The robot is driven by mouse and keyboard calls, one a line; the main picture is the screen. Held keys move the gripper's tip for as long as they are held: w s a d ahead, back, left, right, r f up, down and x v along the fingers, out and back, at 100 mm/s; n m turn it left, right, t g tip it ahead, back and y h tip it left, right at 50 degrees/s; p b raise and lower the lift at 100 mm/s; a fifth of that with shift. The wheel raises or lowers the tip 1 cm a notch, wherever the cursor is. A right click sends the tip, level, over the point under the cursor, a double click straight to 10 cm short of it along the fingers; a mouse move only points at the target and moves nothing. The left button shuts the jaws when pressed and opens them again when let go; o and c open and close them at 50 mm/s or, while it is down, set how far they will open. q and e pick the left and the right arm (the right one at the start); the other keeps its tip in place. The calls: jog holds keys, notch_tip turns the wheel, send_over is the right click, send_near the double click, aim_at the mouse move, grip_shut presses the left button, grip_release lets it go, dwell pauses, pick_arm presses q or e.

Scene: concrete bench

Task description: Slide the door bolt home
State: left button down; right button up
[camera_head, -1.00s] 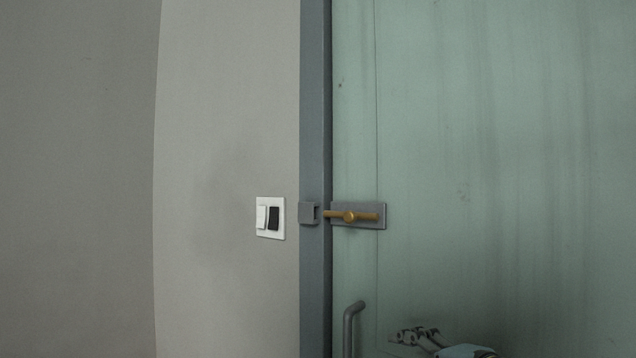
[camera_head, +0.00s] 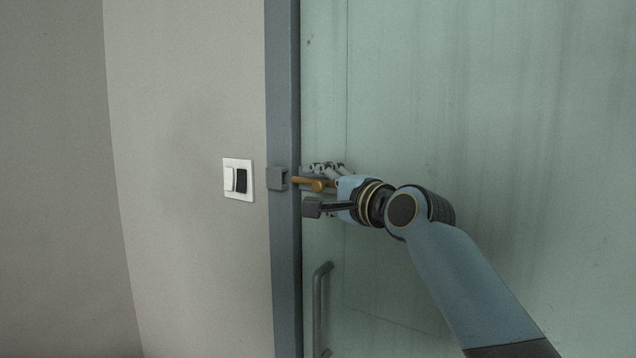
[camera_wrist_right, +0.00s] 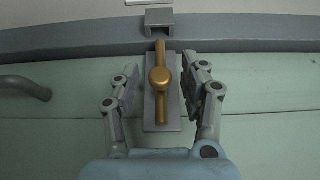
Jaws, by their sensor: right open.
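The brass door bolt (camera_head: 317,184) sits on its grey plate on the green door, its tip pointing left at the grey keeper (camera_head: 278,178) on the frame. In the right wrist view the bolt's round knob (camera_wrist_right: 159,79) stands between the fingers, with a finger on each side and gaps between. The rod's tip is at the mouth of the keeper (camera_wrist_right: 159,20); whether it is inside I cannot tell. The grey plate (camera_wrist_right: 174,115) shows around the rod. My right gripper (camera_head: 319,188) is open around the knob; it also shows in the right wrist view (camera_wrist_right: 160,88). My left gripper is out of view.
A white switch plate (camera_head: 238,180) is on the wall left of the blue-grey door frame (camera_head: 283,270). A grey door handle (camera_head: 318,305) is below the bolt; it also shows in the right wrist view (camera_wrist_right: 28,86). The door surface to the right is clear.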

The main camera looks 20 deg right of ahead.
jog(key=shift+w+a, duration=0.15)
jog(key=shift+w, duration=0.25)
grip_shut()
